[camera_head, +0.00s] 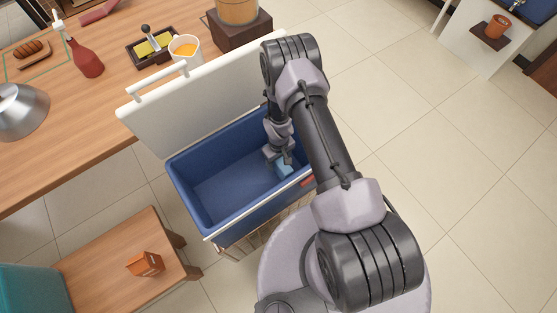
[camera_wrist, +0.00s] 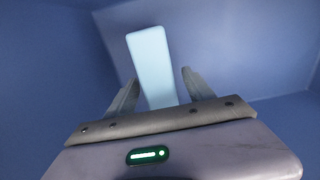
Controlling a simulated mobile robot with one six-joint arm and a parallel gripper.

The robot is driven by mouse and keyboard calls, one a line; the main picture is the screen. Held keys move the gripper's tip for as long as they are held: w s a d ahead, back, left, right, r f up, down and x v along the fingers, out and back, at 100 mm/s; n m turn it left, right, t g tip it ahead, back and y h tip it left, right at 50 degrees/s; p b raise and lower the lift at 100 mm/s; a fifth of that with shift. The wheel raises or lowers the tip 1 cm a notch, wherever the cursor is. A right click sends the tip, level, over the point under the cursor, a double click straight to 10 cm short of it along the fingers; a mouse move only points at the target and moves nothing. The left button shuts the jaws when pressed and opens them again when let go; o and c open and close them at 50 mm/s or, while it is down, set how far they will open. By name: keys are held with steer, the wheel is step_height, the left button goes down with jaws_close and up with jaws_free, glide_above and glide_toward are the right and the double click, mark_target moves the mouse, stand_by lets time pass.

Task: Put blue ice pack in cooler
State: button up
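The light-blue ice pack (camera_head: 284,170) is inside the blue cooler (camera_head: 213,187), near its right end. In the wrist view the ice pack (camera_wrist: 151,62) lies between and beyond the fingertips. My gripper (camera_head: 277,155) is down inside the cooler at the pack. In the wrist view my gripper (camera_wrist: 160,80) has its fingers apart, with a visible gap between the right finger and the pack. Whether the left finger touches the pack is unclear. The cooler's white lid (camera_head: 200,103) stands open at the back. The arm hides part of the cooler's right end.
A wooden table (camera_head: 110,110) with a red bottle (camera_head: 86,58), a cup (camera_head: 185,50) and a metal dome (camera_head: 20,110) is behind the lid. Open tiled floor lies right.

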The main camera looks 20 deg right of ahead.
step_height(320, 180, up, 17)
steer(key=p, duration=0.6)
steer(key=shift+r, duration=0.2)
